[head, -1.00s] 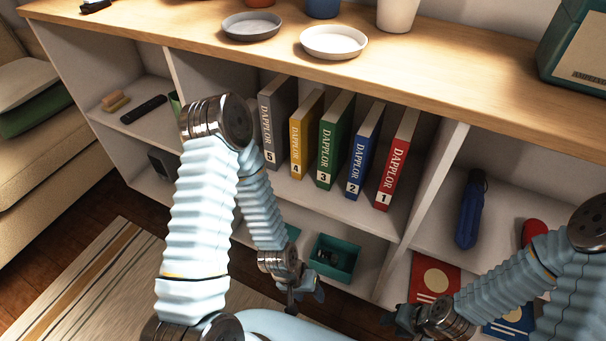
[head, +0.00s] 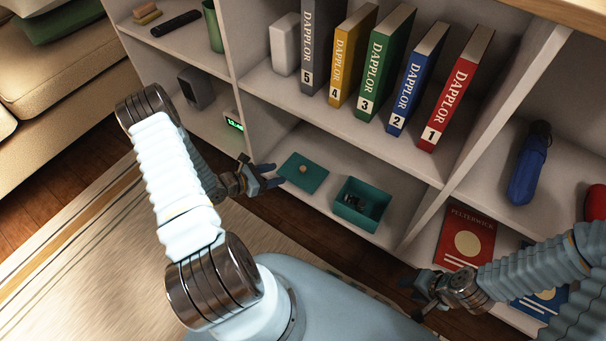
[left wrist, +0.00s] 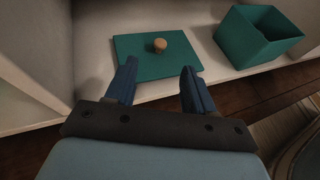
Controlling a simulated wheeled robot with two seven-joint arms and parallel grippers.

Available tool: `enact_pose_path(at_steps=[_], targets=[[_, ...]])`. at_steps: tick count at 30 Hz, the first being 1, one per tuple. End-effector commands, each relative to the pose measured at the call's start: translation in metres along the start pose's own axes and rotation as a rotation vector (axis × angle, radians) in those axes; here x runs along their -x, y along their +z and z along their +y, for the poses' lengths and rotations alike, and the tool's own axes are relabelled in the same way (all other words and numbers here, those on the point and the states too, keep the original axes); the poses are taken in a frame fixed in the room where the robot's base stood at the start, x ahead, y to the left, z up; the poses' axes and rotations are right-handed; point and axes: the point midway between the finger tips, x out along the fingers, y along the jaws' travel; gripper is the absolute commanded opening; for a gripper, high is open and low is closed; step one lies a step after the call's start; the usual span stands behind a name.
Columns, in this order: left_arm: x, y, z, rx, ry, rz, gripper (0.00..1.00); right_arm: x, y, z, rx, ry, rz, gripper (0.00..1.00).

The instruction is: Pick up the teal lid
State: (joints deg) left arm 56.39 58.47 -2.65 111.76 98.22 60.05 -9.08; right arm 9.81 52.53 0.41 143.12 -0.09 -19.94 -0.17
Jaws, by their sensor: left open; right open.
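The teal lid (head: 304,177) is a flat square panel with a round wooden knob (head: 303,168). It lies on the bottom shelf of the middle bay, left of an open teal box (head: 361,204). In the left wrist view the lid (left wrist: 140,62) lies just ahead of my fingers, with its knob (left wrist: 160,45) beyond and between them. My left gripper (head: 272,176) is open and empty at the shelf's front, near the lid's left edge; it also shows in the left wrist view (left wrist: 160,85). My right gripper (head: 412,294) is open, in front of the right bay, away from the lid.
Dark items lie inside the teal box. The shelf (head: 334,112) above holds several numbered books. A vertical divider (head: 416,226) stands right of the box. A red book (head: 464,238) and a blue umbrella (head: 527,164) are in the right bay.

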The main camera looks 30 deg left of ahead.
Motion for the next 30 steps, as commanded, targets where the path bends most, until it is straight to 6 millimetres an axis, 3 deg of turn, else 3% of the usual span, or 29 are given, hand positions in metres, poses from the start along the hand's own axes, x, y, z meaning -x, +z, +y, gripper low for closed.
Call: enact_pose_path(at_steps=[6, 14, 21, 28, 30], targets=[[-0.04, -0.001, -0.001, 0.0, -0.004, 0.001, 0.53, -0.006, 0.001, 0.002, 0.0, -0.001, -0.002, 0.43], [-0.06, -0.002, -0.002, 0.0, -0.005, 0.0, 0.53, -0.009, 0.001, 0.002, 0.0, -0.002, -0.003, 0.43], [-0.097, -0.004, -0.002, -0.001, -0.006, 0.002, 0.53, -0.016, 0.001, 0.004, 0.001, -0.004, -0.005, 0.43], [-0.1, -0.003, -0.001, -0.001, -0.003, 0.003, 0.53, -0.015, 0.001, 0.004, 0.001, -0.004, -0.005, 0.43], [-0.1, -0.003, -0.001, -0.001, -0.004, 0.003, 0.44, -0.015, 0.001, 0.004, 0.001, -0.004, -0.005, 0.43]])
